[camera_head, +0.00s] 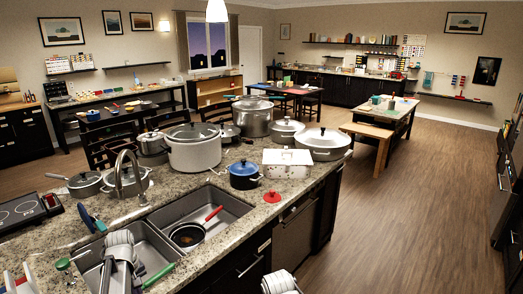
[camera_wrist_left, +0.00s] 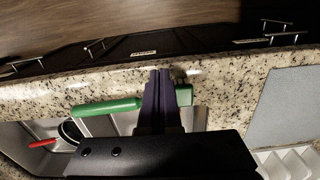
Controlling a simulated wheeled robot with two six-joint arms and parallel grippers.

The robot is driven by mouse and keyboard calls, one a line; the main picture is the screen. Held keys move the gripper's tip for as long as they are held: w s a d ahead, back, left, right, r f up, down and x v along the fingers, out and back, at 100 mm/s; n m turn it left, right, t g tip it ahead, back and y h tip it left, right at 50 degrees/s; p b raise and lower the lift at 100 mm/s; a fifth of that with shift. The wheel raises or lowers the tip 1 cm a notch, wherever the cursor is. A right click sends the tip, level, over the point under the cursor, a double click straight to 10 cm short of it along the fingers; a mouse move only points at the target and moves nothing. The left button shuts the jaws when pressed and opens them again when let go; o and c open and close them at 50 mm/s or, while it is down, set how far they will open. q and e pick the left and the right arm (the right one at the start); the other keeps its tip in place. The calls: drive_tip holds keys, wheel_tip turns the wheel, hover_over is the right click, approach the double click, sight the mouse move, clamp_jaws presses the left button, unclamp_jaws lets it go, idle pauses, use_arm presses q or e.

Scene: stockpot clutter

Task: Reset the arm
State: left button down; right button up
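My left arm (camera_head: 119,246) reaches down over the left sink basin in the head view, and its fingertips are hard to make out there. In the left wrist view, my left gripper (camera_wrist_left: 160,74) has its two dark purple fingers together, with no clear gap. A green handle (camera_wrist_left: 107,107) lies across behind the fingers, with a green end piece on their other side. A green handle also shows beside the arm in the head view (camera_head: 159,273). I see nothing clearly pinched. Part of my right arm (camera_head: 281,283) shows at the bottom edge; its fingers are not visible.
A red-handled pan (camera_head: 188,235) sits in the right basin. A tall faucet (camera_head: 126,175) stands behind the sink.

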use_arm(q)
drive_tip(key=s+d+f+m+b, duration=0.3)
drive_tip(key=s+d+m, duration=0.1)
drive_tip(key=d, duration=0.6)
drive_tip(key=s+d+f+m+b, duration=0.3)
drive_tip(key=s+d+m, duration=0.1)
drive_tip(key=d, duration=0.7)
drive_tip(key=s+d+f+m+y+b, duration=0.1)
drive_tip(key=s+d+f+m+b, duration=0.2)
drive_tip(key=d, duration=0.8)
drive_tip(key=shift+s+d+f+m+b, duration=0.15)
drive_tip(key=shift+s+f+m+b, duration=0.2)
drive_tip(key=shift+s+m, duration=0.7)
drive_tip(key=shift+w, duration=0.2)
